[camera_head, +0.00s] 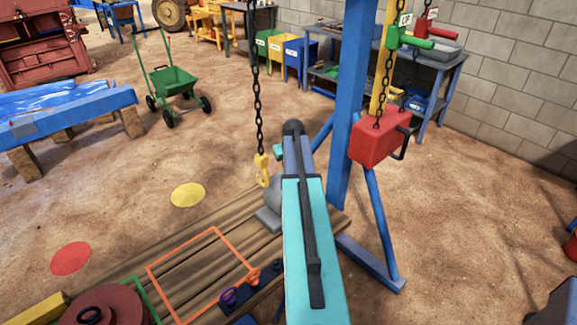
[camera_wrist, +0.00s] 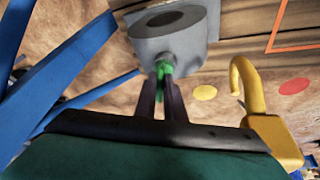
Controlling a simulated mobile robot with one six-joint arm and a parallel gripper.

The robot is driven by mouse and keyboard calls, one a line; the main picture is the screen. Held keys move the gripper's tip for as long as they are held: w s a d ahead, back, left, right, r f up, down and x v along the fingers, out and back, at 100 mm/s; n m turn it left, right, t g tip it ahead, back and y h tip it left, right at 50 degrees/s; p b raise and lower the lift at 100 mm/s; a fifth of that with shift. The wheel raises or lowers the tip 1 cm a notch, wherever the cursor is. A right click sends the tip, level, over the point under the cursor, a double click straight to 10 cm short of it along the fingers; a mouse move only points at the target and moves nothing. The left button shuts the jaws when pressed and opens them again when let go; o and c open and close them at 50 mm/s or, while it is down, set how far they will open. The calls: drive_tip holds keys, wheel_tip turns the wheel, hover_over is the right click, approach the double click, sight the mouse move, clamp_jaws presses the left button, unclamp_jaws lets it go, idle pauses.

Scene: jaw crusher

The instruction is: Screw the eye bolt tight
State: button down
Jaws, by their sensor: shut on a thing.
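The green eye bolt (camera_wrist: 163,68) shows in the wrist view between the two dark fingers of my gripper (camera_wrist: 161,88). My gripper is shut on it. The bolt meets the small round boss on the side of a grey block (camera_wrist: 172,46) with a wide dark hole. The fingers hide much of the bolt, so I cannot tell how deep it sits. In the head view the grey block (camera_head: 272,213) stands on the wooden planks, partly behind my arm.
A yellow hook (camera_wrist: 257,110) hangs close to the right of my gripper; its chain (camera_head: 257,100) shows in the head view. A blue post (camera_head: 350,95) and a red hoist box (camera_head: 378,146) stand to the right. Purple (camera_head: 228,296) and orange (camera_head: 253,277) eye bolts sit in front.

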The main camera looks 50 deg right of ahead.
drive_tip(key=shift+a+m, duration=0.1)
drive_tip(key=shift+m, duration=0.3)
drive_tip(key=shift+w+a+m+g+h, duration=0.2)
drive_tip(key=shift+m+g+h, duration=0.2)
drive_tip(key=shift+m, duration=0.7)
drive_tip(key=shift+w+a+m+g+h, duration=0.2)
drive_tip(key=shift+m+g+h, duration=0.15)
drive_tip(key=shift+m, duration=0.75)
drive_tip(key=shift+f, duration=0.1)
drive_tip(key=shift+b, duration=0.3)
drive_tip(key=shift+w+a+m+g+b, duration=0.2)
drive_tip(key=shift+m+g, duration=0.3)
drive_tip(key=shift+m, duration=0.65)
drive_tip(key=shift+w+a+m+g+b, duration=0.1)
drive_tip(key=shift+w+m+g+b, duration=0.25)
drive_tip(key=shift+m, duration=0.8)
